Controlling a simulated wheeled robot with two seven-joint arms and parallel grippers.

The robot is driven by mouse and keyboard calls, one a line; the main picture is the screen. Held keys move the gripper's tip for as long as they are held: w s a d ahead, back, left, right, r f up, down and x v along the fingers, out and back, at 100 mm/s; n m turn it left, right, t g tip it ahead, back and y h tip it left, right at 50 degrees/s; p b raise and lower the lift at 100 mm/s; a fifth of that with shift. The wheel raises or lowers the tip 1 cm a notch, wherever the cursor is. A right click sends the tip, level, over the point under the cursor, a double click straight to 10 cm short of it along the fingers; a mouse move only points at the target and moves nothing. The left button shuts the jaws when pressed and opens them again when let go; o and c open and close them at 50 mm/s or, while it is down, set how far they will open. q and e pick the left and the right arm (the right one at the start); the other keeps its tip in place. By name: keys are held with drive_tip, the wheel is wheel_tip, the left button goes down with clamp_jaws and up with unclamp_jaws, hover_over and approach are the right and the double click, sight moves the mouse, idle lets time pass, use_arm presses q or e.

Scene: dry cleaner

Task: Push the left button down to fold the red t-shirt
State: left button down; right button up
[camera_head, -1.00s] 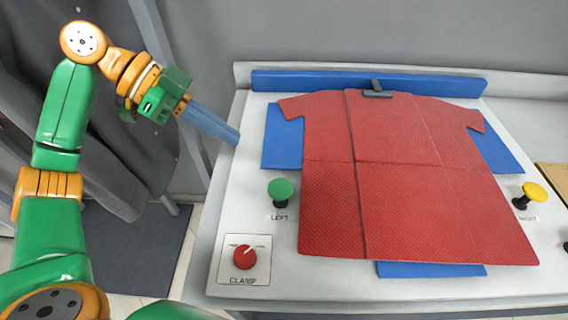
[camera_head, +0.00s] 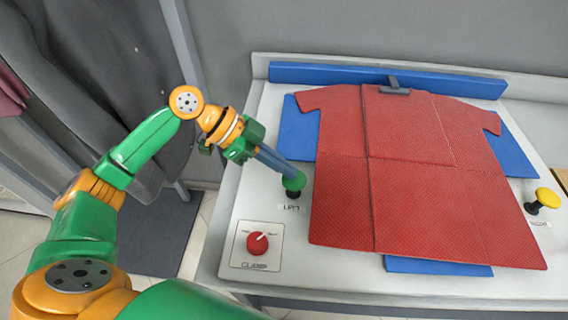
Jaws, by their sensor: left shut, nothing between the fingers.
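The red t-shirt (camera_head: 420,170) lies spread flat over blue panels (camera_head: 300,140) on the folding table, both sleeves outward. The green left button (camera_head: 294,182) stands on its black stem beside the shirt's left edge, above a label. My left gripper (camera_head: 288,172) is shut and empty. Its fingertips are at the top of the green button and appear to touch it, hiding part of the cap. I cannot tell how far the button is pressed. My right gripper is not in view.
A red clamp knob (camera_head: 257,243) sits on a white plate in front of the left button. A yellow button (camera_head: 546,198) stands right of the shirt. A small dark clamp (camera_head: 394,87) rests at the collar. Dark garments hang at the left.

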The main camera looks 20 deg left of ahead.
use_arm(q)
drive_tip(key=shift+f, duration=0.1)
wheel_tip(320, 180, down, 5)
drive_tip(key=b, duration=0.3)
drive_tip(key=shift+s+r, duration=0.1)
drive_tip(key=shift+r, duration=0.1)
drive_tip(key=shift+f, duration=0.1)
drive_tip(key=shift+s, duration=0.1)
idle(0.8)
